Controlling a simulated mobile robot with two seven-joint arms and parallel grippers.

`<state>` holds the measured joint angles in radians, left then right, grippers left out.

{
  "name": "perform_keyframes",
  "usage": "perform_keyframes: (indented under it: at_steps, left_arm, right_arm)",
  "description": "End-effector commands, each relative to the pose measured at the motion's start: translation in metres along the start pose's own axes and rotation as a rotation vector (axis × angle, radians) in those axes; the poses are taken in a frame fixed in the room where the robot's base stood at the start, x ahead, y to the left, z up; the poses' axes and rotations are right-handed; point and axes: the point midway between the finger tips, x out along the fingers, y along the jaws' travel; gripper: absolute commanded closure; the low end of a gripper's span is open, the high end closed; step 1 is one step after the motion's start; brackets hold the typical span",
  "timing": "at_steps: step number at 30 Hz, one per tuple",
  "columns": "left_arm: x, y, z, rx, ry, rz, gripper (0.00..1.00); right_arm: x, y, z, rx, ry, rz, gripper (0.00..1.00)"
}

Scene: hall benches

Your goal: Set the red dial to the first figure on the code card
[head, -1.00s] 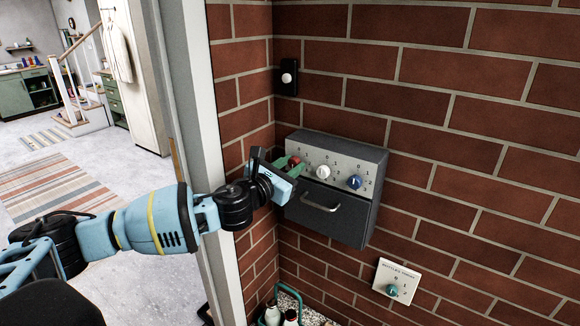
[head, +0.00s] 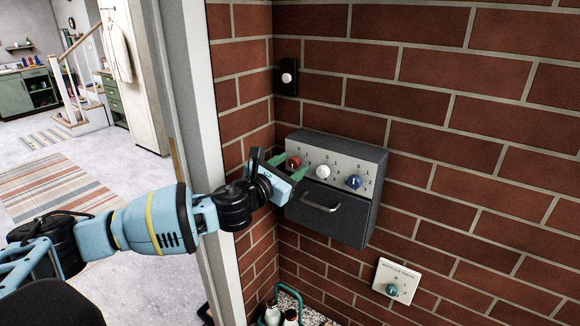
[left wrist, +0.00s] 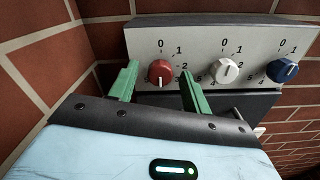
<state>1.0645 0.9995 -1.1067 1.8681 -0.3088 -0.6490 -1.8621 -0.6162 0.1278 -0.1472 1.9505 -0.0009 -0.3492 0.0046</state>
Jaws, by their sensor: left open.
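The red dial (head: 293,162) is the leftmost of three dials on a grey metal box (head: 335,153) fixed to the brick wall. In the left wrist view the red dial (left wrist: 160,72) has its white mark pointing down, away from the 0 at the top. My left gripper (head: 290,167) is open, its green fingers apart on either side of the red dial, with gaps between them and the dial. The fingers also show in the left wrist view (left wrist: 159,76) and hide some figures around the dial. No code card is recognisable. My right gripper is not in view.
A white dial (head: 323,172) and a blue dial (head: 355,182) sit to the right of the red one. Below are a drawer front with a handle (head: 320,203) and a plate with a teal dial (head: 397,281). A bottle carrier (head: 287,300) stands low down. A door frame (head: 196,120) is left.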

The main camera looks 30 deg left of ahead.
Motion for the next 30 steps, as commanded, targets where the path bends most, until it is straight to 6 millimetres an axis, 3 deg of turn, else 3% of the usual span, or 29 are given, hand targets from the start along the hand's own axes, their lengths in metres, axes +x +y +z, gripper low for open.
perform_keyframes:
  at_steps: [15, 30]
  left_arm:
    - [-0.066, 0.000, -0.001, 0.001, 0.002, -0.001, 0.52]
    - [-0.076, 0.000, 0.000, 0.000, 0.000, 0.000, 0.52]
  right_arm:
    - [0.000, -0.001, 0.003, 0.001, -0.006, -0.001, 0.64]
    - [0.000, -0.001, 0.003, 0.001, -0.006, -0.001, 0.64]
